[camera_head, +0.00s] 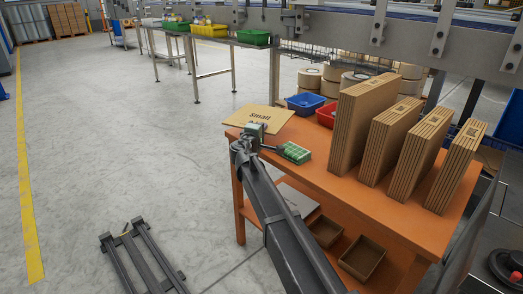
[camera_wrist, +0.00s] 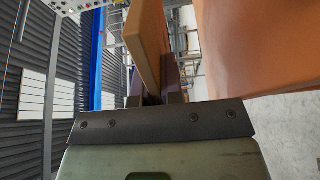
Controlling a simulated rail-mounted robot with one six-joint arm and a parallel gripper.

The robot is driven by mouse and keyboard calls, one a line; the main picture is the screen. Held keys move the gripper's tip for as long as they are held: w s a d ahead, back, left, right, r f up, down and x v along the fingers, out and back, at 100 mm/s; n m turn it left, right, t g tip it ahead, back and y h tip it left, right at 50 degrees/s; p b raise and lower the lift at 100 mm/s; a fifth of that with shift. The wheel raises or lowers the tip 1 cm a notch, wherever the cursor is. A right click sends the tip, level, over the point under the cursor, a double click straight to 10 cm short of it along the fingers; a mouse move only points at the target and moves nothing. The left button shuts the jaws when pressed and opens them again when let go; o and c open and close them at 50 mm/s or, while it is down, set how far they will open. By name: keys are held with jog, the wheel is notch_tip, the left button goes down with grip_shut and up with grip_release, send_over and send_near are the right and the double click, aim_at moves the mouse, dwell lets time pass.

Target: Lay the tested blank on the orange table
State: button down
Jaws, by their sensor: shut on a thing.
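The tested blank (camera_head: 262,117) is a flat tan cardboard sheet marked "Small" at the far left corner of the orange table (camera_head: 290,165). My gripper (camera_head: 257,136) is shut on its near edge. In the wrist view the blank (camera_wrist: 148,45) shows nearly edge-on between the dark fingers (camera_wrist: 157,99). An orange surface, seemingly the table (camera_wrist: 250,45), fills the upper right there, with a visible gap between it and the blank. The blank seems held clear of the tabletop; its exact height is hard to tell.
Several upright stacks of cardboard (camera_head: 358,125) stand on the table's right part. A blue bin (camera_head: 305,103) and a red bin (camera_head: 327,115) sit at the back. Brown trays (camera_head: 362,257) are on the lower shelf.

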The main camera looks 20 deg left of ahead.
jog(key=shift+f+b, duration=2.5)
jog(key=shift+f, duration=0.05)
jog(key=c, duration=1.2)
grip_release()
jog(key=shift+c, duration=0.2)
jog(key=shift+r, duration=0.1)
jog(key=shift+r+p, duration=0.35)
jog(key=shift+p, duration=0.15)
jog(key=s, duration=1.2)
jog(key=shift+a+r, duration=0.15)
jog(key=shift+a, duration=0.15)
